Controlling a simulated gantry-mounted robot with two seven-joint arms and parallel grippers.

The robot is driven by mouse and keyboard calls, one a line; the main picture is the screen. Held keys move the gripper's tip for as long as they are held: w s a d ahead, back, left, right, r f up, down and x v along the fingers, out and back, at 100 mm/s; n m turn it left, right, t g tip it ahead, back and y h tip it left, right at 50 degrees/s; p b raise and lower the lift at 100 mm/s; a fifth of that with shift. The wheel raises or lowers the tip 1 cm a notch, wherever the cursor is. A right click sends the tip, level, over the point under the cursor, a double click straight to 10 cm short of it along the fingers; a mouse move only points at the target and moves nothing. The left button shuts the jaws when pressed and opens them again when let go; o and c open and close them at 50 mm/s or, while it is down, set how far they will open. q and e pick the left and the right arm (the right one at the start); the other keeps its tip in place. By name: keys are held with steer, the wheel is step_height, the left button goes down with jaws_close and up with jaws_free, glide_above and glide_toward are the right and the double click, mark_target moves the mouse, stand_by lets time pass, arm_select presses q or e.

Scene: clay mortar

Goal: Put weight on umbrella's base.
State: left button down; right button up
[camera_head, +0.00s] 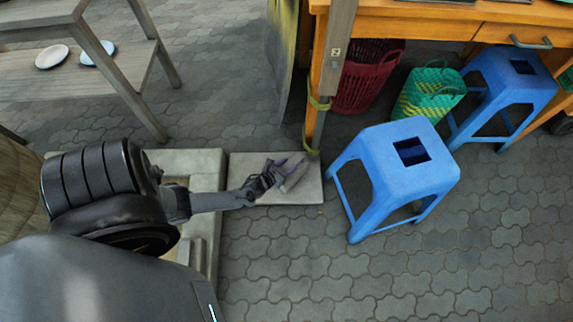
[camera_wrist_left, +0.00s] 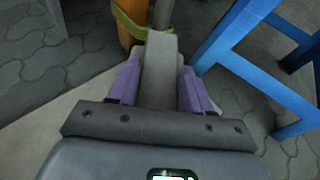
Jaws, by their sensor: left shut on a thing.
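My left gripper (camera_head: 283,173) reaches over a flat pale slab (camera_head: 300,196) beside the foot of a grey pole (camera_head: 334,55). Its purple fingers (camera_wrist_left: 158,88) are shut on a grey block, the weight (camera_wrist_left: 160,65), which lies between them in the left wrist view. In the head view the weight (camera_head: 297,177) shows as a small grey piece at the fingertips, above the slab. I cannot tell whether it touches the slab. My right gripper is not in view.
A blue stool (camera_head: 395,170) stands close to the slab's right. A second blue stool (camera_head: 508,85), a red basket (camera_head: 365,78) and a green basket (camera_head: 428,93) stand by the wooden desk (camera_head: 440,25). A larger concrete frame (camera_head: 205,165) lies left. Paving in front is clear.

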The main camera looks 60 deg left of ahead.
arm_select(q)
steer(key=shift+w+a+f+b, duration=0.15)
steer(key=shift+f+b, duration=0.5)
steer(key=shift+f, duration=0.05)
steer(key=shift+w+a+f+b, duration=0.1)
steer(key=shift+f+b, duration=0.55)
steer(key=c, duration=0.7)
jaws_free()
steer(key=shift+s+d+f, duration=0.1)
steer(key=shift+s+f, duration=0.05)
steer(key=shift+f, duration=0.2)
steer(key=shift+o, duration=1.1)
